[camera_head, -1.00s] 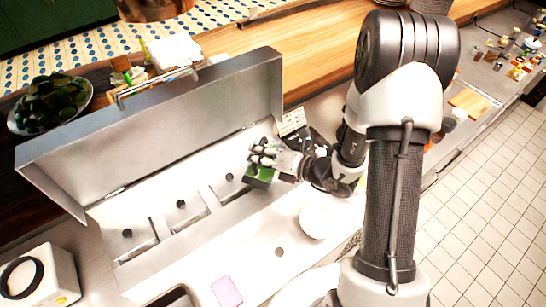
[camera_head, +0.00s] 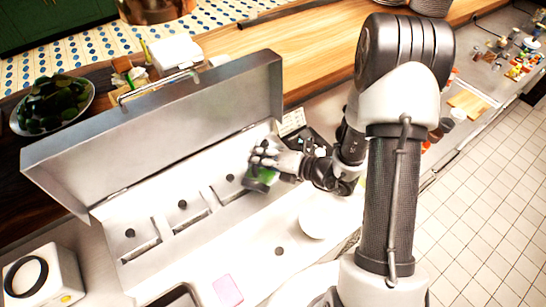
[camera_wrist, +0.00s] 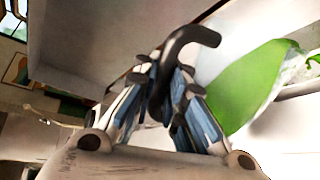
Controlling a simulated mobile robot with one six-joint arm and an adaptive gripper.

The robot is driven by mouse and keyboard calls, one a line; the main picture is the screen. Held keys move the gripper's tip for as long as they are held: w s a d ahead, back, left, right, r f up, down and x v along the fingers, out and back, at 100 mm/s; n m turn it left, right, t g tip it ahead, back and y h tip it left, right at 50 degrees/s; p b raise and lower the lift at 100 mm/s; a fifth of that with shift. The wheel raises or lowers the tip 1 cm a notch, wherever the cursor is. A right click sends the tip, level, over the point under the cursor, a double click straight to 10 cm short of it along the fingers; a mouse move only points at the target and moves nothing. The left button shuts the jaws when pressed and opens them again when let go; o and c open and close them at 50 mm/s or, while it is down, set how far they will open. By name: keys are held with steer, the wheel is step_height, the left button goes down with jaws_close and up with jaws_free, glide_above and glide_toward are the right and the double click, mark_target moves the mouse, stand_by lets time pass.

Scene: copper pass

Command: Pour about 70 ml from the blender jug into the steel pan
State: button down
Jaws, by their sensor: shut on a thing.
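My gripper (camera_head: 264,158) is shut on the dark curved handle of the blender jug (camera_head: 262,178), above the steel counter unit. In the wrist view the fingers of my gripper (camera_wrist: 165,95) close around that handle. The clear jug (camera_wrist: 243,92) with bright green contents is on the right there, and looks tilted. Its rim is partly cut off, and I see no stream of liquid. A metal vessel with a dark rim (camera_head: 172,296), perhaps the steel pan, is cut off at the bottom edge of the head view; its inside is mostly hidden.
A raised steel lid (camera_head: 150,140) stands behind the unit with recessed slots. A white round object (camera_head: 318,215) is right of the unit. A pink square (camera_head: 227,291) lies in front. A white appliance (camera_head: 40,275) is at the lower left. A bowl of dark greens (camera_head: 55,105) stands behind.

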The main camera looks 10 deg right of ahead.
steer(key=shift+s+a, duration=0.3)
steer(key=shift+s, duration=0.2)
stand_by(0.5)
stand_by(1.9)
